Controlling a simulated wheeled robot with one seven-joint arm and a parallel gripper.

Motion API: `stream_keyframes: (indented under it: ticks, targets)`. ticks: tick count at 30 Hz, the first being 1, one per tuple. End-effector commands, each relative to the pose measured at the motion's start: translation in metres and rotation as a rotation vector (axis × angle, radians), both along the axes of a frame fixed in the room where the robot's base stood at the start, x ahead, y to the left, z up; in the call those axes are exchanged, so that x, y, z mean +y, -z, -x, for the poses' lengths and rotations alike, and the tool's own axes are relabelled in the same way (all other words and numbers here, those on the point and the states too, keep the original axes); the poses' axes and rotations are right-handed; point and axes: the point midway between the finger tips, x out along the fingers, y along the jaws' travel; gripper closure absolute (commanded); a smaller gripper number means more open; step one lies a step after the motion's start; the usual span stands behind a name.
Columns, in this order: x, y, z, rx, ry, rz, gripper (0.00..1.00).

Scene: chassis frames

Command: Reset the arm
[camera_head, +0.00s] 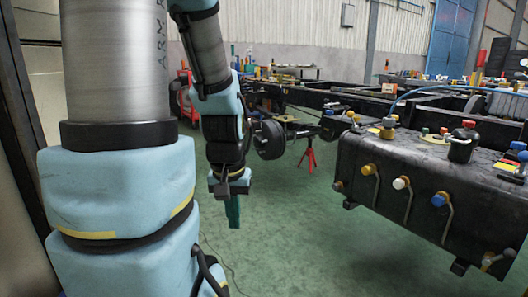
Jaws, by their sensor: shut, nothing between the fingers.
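My arm (118,190) fills the left of the head view, with pale blue padded covers and grey metal tubes. It reaches up and then folds down to my gripper (233,222). The gripper hangs pointing down over the green floor, left of the black chassis tank. Its narrow green fingers look closed together, with nothing seen between them. It touches nothing that I can see.
A black tank (400,210) with coloured caps and hooked rods stands at the right. A dark chassis frame (340,97) runs behind it. A red stand (309,155) is farther back. The green floor (290,235) between gripper and tank is clear. A dark post (22,110) is at far left.

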Motion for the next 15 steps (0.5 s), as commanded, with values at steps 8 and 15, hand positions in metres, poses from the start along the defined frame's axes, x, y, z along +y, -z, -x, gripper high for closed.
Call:
stream_keyframes:
  ticks: [8,15]
  targets:
    - [0.000,-0.073,0.000,-0.001,0.003,0.000,1.00]
    - [0.000,-0.152,-0.001,-0.001,0.004,0.000,1.00]
